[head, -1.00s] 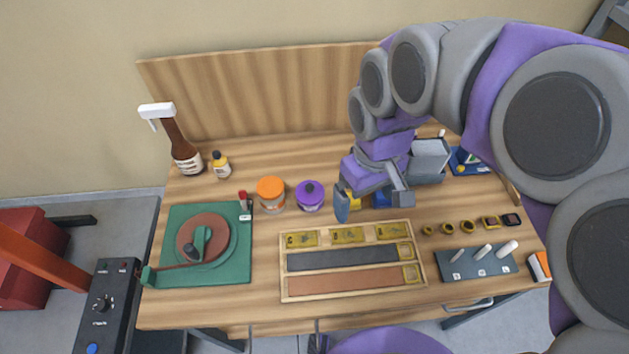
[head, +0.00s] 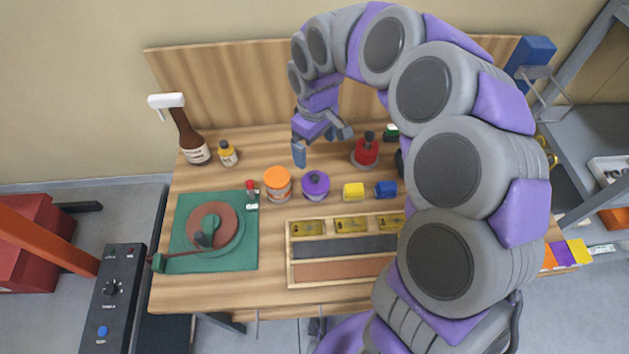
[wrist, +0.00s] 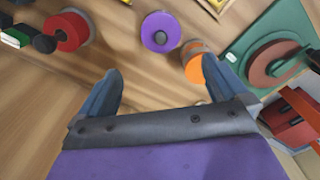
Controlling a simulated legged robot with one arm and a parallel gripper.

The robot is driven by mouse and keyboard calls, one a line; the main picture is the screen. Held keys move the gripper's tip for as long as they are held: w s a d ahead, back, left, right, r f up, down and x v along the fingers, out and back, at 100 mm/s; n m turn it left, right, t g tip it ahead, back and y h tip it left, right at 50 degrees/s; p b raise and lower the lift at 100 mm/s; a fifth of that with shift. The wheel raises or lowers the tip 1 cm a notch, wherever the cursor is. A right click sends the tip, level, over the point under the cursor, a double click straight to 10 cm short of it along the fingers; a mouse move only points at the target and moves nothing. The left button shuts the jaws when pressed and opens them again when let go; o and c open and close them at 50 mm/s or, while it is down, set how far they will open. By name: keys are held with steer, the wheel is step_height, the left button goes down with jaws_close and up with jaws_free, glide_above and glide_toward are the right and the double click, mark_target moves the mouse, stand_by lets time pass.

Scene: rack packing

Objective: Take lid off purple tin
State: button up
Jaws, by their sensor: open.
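The purple tin (head: 316,191) stands upright on the workbench, with a purple lid (head: 316,180) and a dark knob on top. The lid sits on the tin. In the wrist view the purple lid (wrist: 161,31) shows from above, beyond my fingertips. My gripper (head: 318,150) is in the air behind and above the tin, apart from it. In the wrist view my gripper (wrist: 160,75) has its two blue-grey fingers spread wide with nothing between them.
An orange-lidded jar (head: 277,187) stands close left of the tin. Yellow (head: 353,191) and blue (head: 385,189) blocks lie to its right. A red container (head: 366,151) stands behind right. A wooden tray (head: 290,270) lies in front; a green turntable mat (head: 185,255) lies left.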

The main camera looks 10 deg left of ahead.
mark_target(315, 176)
steer(key=f, duration=0.2)
steer(key=f+b, duration=0.1)
steer(key=f, duration=0.5)
steer(key=shift+d+b, duration=0.3)
steer(key=shift+b, duration=0.05)
steer(key=shift+a+f+b, duration=0.15)
steer(key=shift+f+b, duration=0.35)
steer(key=shift+f, duration=0.85)
steer(key=shift+a+f+b, duration=0.1)
steer(key=shift+f+b, duration=0.35)
steer(key=shift+f, duration=0.9)
steer(key=shift+s, duration=0.1)
steer(key=shift+c, duration=0.7)
steer(key=c, duration=0.8)
